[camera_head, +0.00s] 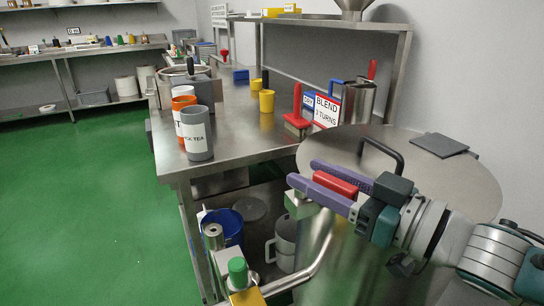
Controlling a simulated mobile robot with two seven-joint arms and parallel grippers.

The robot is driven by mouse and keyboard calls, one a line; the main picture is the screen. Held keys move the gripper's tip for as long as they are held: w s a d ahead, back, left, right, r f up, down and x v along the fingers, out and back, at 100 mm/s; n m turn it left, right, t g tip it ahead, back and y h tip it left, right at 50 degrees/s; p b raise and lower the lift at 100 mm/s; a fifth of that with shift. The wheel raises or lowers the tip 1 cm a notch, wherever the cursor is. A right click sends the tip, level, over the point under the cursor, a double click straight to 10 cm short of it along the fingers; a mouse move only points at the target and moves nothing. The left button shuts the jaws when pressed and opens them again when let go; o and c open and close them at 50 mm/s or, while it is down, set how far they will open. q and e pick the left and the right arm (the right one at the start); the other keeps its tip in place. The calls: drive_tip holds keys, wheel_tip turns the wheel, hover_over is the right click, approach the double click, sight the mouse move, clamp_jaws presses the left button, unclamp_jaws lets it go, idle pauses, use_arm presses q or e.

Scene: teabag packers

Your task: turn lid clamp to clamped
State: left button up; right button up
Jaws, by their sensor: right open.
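A large steel drum with a round lid (455,185) stands at the right, with a black bar handle on top. A red lever (336,182), which looks like the lid clamp, sits at the lid's near left edge above a pale metal block (298,205). My right gripper (304,174) reaches in from the right over the lid. Its two purple fingers are open, one on each side of the red lever. I cannot tell whether they touch it. The fingers and wrist hide part of the clamp. My left gripper is not in view.
A steel table left of the drum holds grey (196,132) and orange canisters, a yellow cup (267,100), a red-handled stamp (297,118) and a BLEND sign (326,110). A dark flat pad (441,145) lies on the lid. Green floor at left is clear.

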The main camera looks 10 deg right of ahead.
sight(357, 196)
drive_tip(key=shift+s, duration=0.1)
drive_tip(key=v, duration=0.9)
drive_tip(key=shift+s+d+p, duration=0.25)
drive_tip(key=shift+s+p, duration=0.1)
